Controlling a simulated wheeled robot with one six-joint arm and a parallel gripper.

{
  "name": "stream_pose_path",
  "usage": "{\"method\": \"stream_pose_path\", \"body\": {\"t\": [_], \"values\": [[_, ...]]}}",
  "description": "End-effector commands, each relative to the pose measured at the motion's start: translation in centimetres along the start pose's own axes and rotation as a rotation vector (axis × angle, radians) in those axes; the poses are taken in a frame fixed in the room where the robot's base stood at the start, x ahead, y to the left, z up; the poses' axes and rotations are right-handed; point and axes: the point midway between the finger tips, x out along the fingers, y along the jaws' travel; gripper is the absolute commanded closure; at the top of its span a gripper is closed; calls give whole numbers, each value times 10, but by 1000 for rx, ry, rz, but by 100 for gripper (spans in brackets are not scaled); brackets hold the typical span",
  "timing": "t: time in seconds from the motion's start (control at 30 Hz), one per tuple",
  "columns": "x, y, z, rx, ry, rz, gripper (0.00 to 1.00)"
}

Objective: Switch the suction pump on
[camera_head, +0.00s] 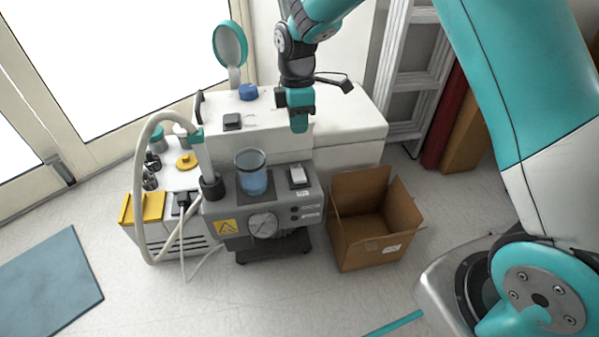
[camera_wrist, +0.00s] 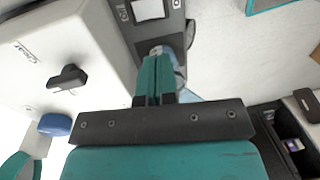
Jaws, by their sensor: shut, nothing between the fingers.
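The suction pump (camera_head: 232,208) looks like the grey unit with a round gauge (camera_head: 263,225) on its front and a clear cup of blue liquid (camera_head: 252,180) on top. A white rocker-like switch (camera_head: 297,174) sits on a dark plate at its top right; it also shows at the top of the wrist view (camera_wrist: 148,9). I cannot tell its on or off state. My gripper (camera_head: 299,124) is shut and empty, pointing down above the white cabinet, behind and above the switch. In the wrist view my gripper (camera_wrist: 154,72) hides part of the pump and cup.
The white cabinet (camera_head: 345,125) behind carries a black knob (camera_wrist: 68,78), a blue cap (camera_head: 248,92) and a round teal-framed mirror (camera_head: 230,45). A pale hose (camera_head: 140,190) loops at the left. An open cardboard box (camera_head: 365,235) stands right of the pump.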

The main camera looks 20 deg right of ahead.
Motion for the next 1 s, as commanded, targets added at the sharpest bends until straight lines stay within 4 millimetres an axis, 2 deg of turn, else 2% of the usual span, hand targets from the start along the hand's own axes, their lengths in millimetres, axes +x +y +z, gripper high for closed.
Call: {"method": "stream_pose_path", "body": {"t": [0.13,0.27,0.7,0.83,1.0], "values": [[5,0,0,0,0,-1,100],[23,0,0,0,-1,-2,100],[114,0,0,1,-1,-2,100],[131,0,0,1,0,0,100],[140,0,0,1,0,0,100]]}}
